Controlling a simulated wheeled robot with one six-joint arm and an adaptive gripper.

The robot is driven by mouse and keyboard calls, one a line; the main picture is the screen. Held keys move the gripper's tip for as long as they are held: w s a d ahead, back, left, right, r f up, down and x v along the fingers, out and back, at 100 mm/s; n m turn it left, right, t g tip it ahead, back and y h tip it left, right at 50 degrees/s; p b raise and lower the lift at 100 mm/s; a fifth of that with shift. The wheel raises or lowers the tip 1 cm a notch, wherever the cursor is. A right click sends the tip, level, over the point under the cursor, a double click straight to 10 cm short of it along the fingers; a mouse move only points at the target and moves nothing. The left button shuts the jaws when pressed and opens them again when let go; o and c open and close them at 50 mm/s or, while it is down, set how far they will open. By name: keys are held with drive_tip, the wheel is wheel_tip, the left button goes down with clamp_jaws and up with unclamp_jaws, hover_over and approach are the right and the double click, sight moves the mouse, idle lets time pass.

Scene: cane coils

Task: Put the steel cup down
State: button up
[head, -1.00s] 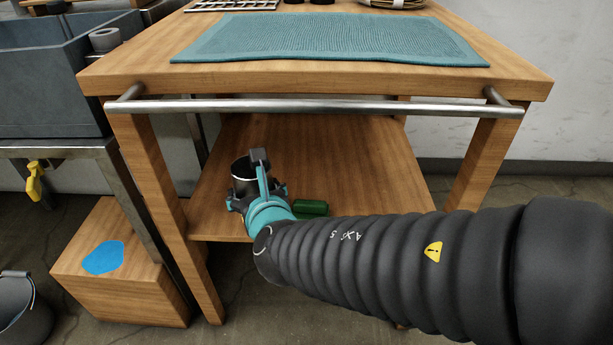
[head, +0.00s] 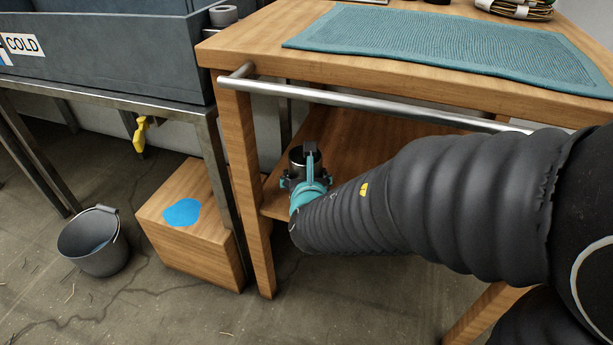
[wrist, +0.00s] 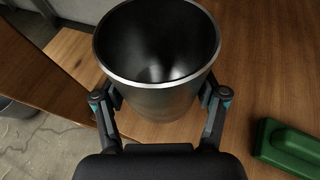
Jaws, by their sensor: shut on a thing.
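The steel cup (head: 297,158) is dark-walled with a bright rim. It stands upright over the left front part of the wooden table's lower shelf (head: 350,136). My gripper (head: 305,181) is shut on it, one finger on each side. In the wrist view the cup (wrist: 155,98) shows its open mouth and looks empty inside. My gripper (wrist: 161,108) grips its sides there. The cup's base is hidden, so I cannot tell whether it touches the shelf.
A green object (wrist: 290,148) lies on the shelf right of the cup. A table leg (head: 245,190) and steel rail (head: 370,110) are near my arm. Left are a wooden block (head: 205,250) with a blue patch (head: 182,212) and a bucket (head: 95,243). A teal mat (head: 450,45) covers the tabletop.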

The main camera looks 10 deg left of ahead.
drive_tip(key=shift+w+a+f, duration=0.7)
drive_tip(key=shift+w+a, duration=0.1)
drive_tip(key=shift+a, duration=0.05)
drive_tip(key=shift+f+b, duration=0.55)
drive_tip(key=shift+f, duration=1.4)
drive_tip(key=shift+f+b, duration=0.25)
drive_tip(key=shift+b, duration=0.05)
drive_tip(key=o, duration=1.4)
drive_tip(key=shift+r, duration=0.1)
drive_tip(key=shift+r, duration=0.1)
